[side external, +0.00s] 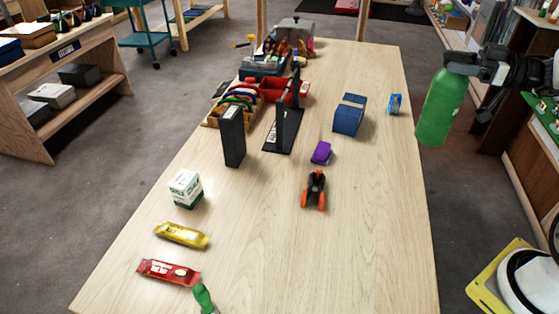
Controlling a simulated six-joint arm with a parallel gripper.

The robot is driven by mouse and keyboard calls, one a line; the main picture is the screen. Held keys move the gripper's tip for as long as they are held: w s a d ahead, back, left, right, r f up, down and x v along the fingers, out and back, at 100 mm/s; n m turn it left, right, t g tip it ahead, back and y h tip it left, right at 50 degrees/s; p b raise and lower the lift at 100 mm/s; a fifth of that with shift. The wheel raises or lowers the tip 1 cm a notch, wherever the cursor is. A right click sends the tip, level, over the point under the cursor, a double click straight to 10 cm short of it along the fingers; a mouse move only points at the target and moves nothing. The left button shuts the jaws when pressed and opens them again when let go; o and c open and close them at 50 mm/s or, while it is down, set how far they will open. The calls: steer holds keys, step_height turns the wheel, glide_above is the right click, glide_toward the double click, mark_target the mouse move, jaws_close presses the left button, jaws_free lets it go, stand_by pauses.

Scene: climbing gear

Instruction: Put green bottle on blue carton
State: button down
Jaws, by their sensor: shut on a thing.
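My gripper (476,67) is at the right, shut on the green bottle (441,106) near its upper end. The bottle hangs slightly tilted; in the picture it appears just past the table's right edge, and I cannot tell its exact height. The blue carton (349,115) stands on the wooden table (262,260), left of the bottle in the picture and apart from it. Its top is free. The fingertips are partly hidden against the bottle.
A small blue item (394,104) stands between carton and bottle. Left of the carton are a purple block (321,152), an orange-black tool (314,190), a black stand (283,134) and a tall black box (232,136). A second green object (203,298) lies at the front edge.

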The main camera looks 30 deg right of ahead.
steer(key=w+r+m+t+h, duration=0.1)
steer(key=w+r, duration=0.2)
steer(key=w, duration=0.4)
steer(key=w+r+m+t+h, duration=0.1)
steer(key=w+r, duration=0.2)
steer(key=w, duration=0.3)
steer(key=shift+w+r+h, duration=0.25)
steer(key=shift+w+h, duration=0.05)
steer(key=shift+w, duration=0.2)
steer(key=w+d+f, duration=0.2)
steer(key=w+f, duration=0.7)
steer(key=w, duration=0.4)
steer(key=shift+d+f, duration=0.15)
steer(key=shift+d, duration=0.15)
steer(key=shift+f, duration=0.1)
steer(key=shift+w+f, duration=0.15)
steer(key=shift+f, duration=0.75)
steer(key=shift+w+f, duration=0.1)
steer(key=shift+f, duration=0.85)
